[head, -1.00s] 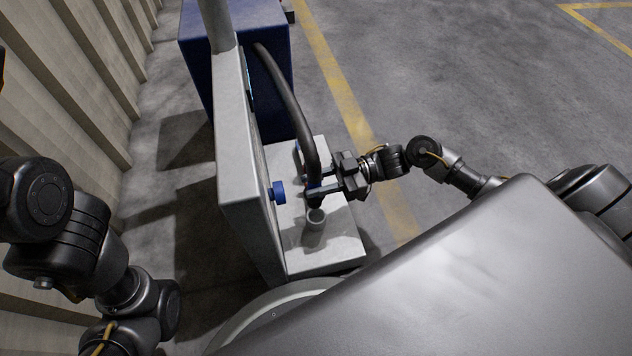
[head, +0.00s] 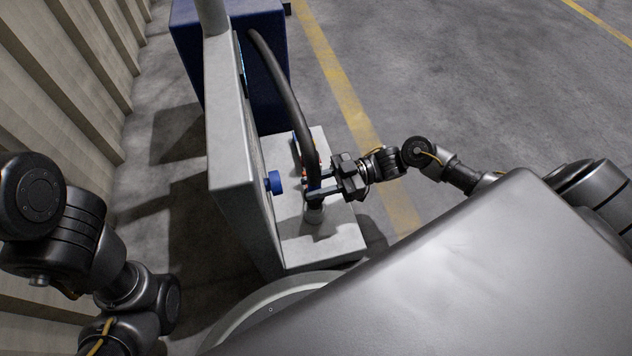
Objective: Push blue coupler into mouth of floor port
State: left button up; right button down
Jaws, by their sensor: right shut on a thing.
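My right gripper (head: 319,190) is shut on the blue coupler (head: 314,184) at the lower end of a thick dark hose (head: 287,93). Only a little blue shows between the dark fingers. The coupler is roughly upright. The floor port (head: 314,215) is a short grey upright cylinder on the pale base plate, directly below the coupler in the picture. The coupler's lower end covers the port's mouth from this view; I cannot tell whether it is inside or just above. My left arm shows at the left, but its gripper is out of view.
A pale upright panel (head: 228,125) with a blue knob (head: 274,182) stands left of the port. A dark blue cabinet (head: 262,60) stands behind. The pale base plate (head: 335,242) is bare in front. Corrugated wall (head: 75,70) runs along the left; open floor lies right.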

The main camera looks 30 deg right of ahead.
jog(key=shift+f, duration=0.15)
dwell(0.3)
jog(key=shift+p, duration=0.7)
dwell(1.2)
jog(key=shift+f+b, duration=1.95)
jog(key=shift+f, duration=0.65)
jog(key=c, duration=1)
grip_release()
